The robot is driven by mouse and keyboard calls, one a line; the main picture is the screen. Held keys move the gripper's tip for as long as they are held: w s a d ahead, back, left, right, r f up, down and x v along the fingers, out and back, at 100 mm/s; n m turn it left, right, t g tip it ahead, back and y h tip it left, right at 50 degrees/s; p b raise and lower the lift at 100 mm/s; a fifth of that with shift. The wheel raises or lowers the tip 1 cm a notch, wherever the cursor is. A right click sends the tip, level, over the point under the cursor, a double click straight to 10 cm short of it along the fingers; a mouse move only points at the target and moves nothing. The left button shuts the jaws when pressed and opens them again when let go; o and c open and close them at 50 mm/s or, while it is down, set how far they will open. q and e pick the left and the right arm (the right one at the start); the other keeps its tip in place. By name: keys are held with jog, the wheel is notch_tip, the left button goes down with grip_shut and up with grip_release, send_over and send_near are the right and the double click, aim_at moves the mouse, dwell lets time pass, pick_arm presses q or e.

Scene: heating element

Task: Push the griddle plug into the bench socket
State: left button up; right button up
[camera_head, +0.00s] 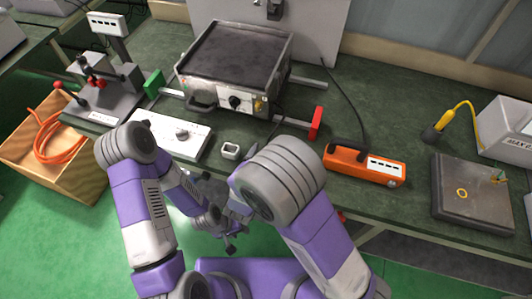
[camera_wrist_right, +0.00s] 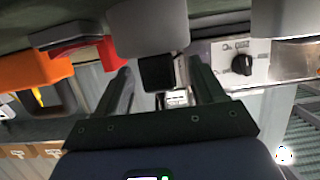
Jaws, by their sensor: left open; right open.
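The griddle (camera_head: 235,55) stands on the green bench, with a knob on its front panel, which also shows in the right wrist view (camera_wrist_right: 222,66). A dark cord runs from its right side toward my right arm. I cannot make out the plug for certain. My left gripper (camera_head: 230,228) is open, low at the bench's front edge. My right gripper (camera_wrist_right: 160,68) is open; my arm hides it in the head view.
A white box with a knob (camera_head: 172,133) is at left. A dark plate (camera_head: 470,193) is at far right. A wooden crate (camera_head: 52,148) with an orange hose stands at left.

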jog(key=p+v, duration=0.1)
jog(key=v, duration=0.6)
jog(key=shift+s+p, duration=0.3)
jog(key=shift+a+r, duration=0.1)
